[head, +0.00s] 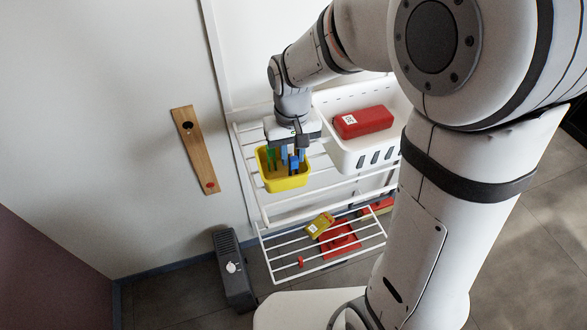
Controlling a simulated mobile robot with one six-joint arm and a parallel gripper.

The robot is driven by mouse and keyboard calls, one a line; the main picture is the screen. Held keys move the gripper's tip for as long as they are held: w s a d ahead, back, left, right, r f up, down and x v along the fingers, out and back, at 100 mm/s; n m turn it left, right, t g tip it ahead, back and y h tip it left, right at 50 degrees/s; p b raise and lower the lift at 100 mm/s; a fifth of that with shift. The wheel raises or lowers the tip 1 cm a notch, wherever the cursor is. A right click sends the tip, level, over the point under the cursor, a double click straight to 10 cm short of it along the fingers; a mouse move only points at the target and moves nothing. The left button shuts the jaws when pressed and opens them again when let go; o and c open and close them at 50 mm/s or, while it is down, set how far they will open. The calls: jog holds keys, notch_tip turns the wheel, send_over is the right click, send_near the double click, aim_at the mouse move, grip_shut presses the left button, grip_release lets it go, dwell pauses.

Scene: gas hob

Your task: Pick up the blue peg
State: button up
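A yellow bin (284,184) stands on the upper wire shelf and holds blue and green upright pieces. A blue peg (293,163) shows in the bin, right under my gripper. My gripper (291,150) points down over the bin, with its lower end at or just inside the rim. Blue shows close between and below the fingers. I cannot tell whether the fingers touch the peg or are closed on it. The lower part of the peg is hidden by the bin wall.
A white basket (358,155) with a red case (363,122) stands right of the bin. The lower rack (283,267) has red items and a yellow packet (320,225). A wooden board (197,155) is on the wall, and a dark heater-like box (235,270) stands on the floor.

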aim_at(293, 168)
jog(key=f, duration=0.4)
jog(key=shift+s+d+f, duration=0.1)
jog(key=shift+s+f, duration=0.1)
jog(key=shift+s, duration=0.1)
grip_shut()
